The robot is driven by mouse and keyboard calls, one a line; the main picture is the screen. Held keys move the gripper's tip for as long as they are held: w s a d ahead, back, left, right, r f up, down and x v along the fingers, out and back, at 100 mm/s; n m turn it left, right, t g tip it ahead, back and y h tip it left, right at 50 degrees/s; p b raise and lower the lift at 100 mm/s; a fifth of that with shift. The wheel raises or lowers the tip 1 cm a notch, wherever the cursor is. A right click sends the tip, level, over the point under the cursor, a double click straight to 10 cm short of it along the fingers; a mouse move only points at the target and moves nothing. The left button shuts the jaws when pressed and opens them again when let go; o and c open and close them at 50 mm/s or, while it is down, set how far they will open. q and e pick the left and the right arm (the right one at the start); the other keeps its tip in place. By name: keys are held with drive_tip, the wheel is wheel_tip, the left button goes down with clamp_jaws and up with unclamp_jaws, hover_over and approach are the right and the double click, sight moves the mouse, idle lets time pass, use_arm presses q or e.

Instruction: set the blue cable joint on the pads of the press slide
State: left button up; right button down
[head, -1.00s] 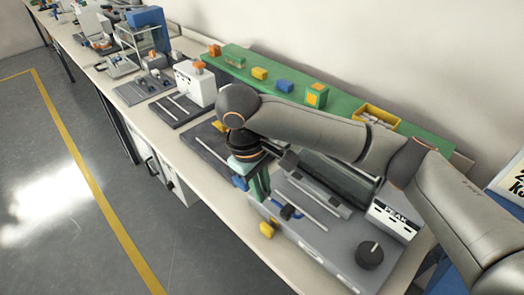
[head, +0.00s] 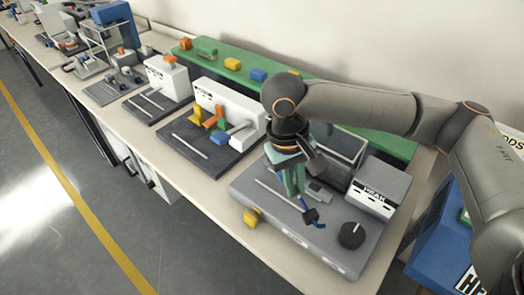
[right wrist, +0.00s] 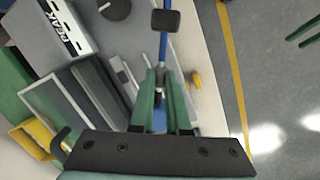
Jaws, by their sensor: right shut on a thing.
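The blue cable joint (head: 311,216), with a dark block in its middle, hangs tilted below my right gripper (head: 292,190) in the head view. In the right wrist view, my right gripper's green fingers (right wrist: 161,98) are shut on the blue cable (right wrist: 163,47), with the dark block (right wrist: 165,20) beyond the fingertips. The grey press (head: 263,183) lies underneath, with a metal rail and a small grey block (head: 318,192) near the joint. I cannot make out the pads or whether the joint touches the press. Two green fingers, apparently my left gripper (right wrist: 301,39), show apart over the floor.
The press's box marked PEAK (head: 380,190) and a black knob (head: 351,235) stand right of the gripper. A clear panel (head: 342,150) is behind. A yellow piece (head: 252,217) sits at the front edge. Another press (head: 203,148) stands left.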

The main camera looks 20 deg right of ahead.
drive_tip(key=w+a+n+t, duration=0.1)
drive_tip(key=w+a+n, duration=0.4)
drive_tip(key=a, duration=0.5)
drive_tip(key=shift+n, duration=0.8)
drive_tip(key=w+d+f, duration=0.1)
drive_tip(key=d+f, duration=0.1)
drive_tip(key=d, duration=0.2)
drive_tip(key=w+d+f+b, duration=0.1)
drive_tip(key=d+f, duration=0.2)
drive_tip(key=d, duration=0.1)
drive_tip(key=w+d+f, duration=0.2)
drive_tip(key=d+f, duration=0.1)
drive_tip(key=d, duration=0.1)
drive_tip(key=shift+f+b, duration=0.15)
drive_tip(key=shift+b, duration=0.15)
drive_tip(key=shift+w+d+f, duration=0.2)
drive_tip(key=shift+d+f, duration=0.2)
drive_tip(key=shift+f, duration=0.1)
drive_tip(key=f, duration=0.1)
drive_tip(key=f+p, duration=0.1)
drive_tip(key=shift+d+f+p, duration=0.3)
drive_tip(key=shift+f, duration=0.1)
drive_tip(key=shift+w+f, duration=0.1)
drive_tip(key=shift+f, duration=0.15)
